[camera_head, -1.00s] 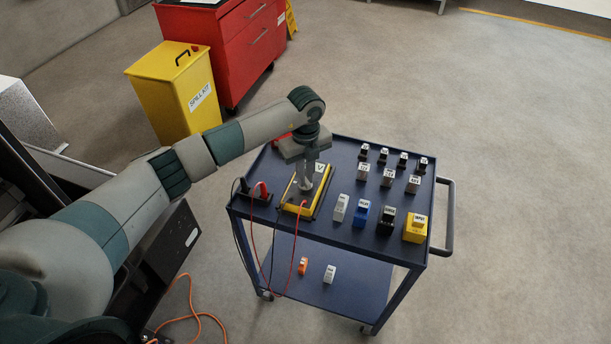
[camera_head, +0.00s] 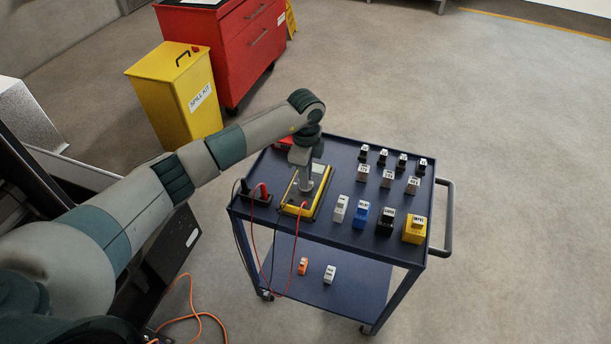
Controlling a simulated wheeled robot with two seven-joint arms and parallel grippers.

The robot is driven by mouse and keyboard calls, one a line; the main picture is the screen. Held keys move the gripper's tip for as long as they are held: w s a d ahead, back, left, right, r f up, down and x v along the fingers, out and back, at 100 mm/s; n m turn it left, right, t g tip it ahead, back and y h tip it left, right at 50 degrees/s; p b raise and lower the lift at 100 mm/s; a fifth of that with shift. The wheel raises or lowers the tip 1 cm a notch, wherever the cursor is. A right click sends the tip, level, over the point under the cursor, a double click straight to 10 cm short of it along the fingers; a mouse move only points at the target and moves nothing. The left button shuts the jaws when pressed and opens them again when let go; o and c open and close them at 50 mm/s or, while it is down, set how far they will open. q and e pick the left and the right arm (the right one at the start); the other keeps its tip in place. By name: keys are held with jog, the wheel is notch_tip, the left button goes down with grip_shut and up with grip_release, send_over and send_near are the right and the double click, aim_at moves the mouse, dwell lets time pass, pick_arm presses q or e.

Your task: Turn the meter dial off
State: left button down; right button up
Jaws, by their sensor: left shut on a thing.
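The yellow meter (camera_head: 294,208) lies on the top of the blue cart, toward its left side. My left gripper (camera_head: 305,187) points down over the meter and is shut on the meter dial, which the fingers hide. The gripper also covers part of the meter's face, so the dial's setting cannot be read. A red lead and a black lead run from the meter area over the cart's front edge. My right gripper is not in view.
The blue cart (camera_head: 341,233) carries several small labelled blocks, including a yellow one (camera_head: 414,230), right of the meter. A red and black plug holder (camera_head: 257,197) sits left of it. A yellow spill kit bin (camera_head: 175,100) and red cabinet (camera_head: 235,50) stand behind.

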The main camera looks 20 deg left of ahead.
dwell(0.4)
pick_arm(q)
jog(key=c, duration=1.8)
grip_release()
jog(key=shift+r+b, duration=0.35)
jog(key=shift+r, duration=0.55)
notch_tip(320, 180, up, 16)
jog(key=b, duration=0.4)
jog(key=shift+f, duration=0.15)
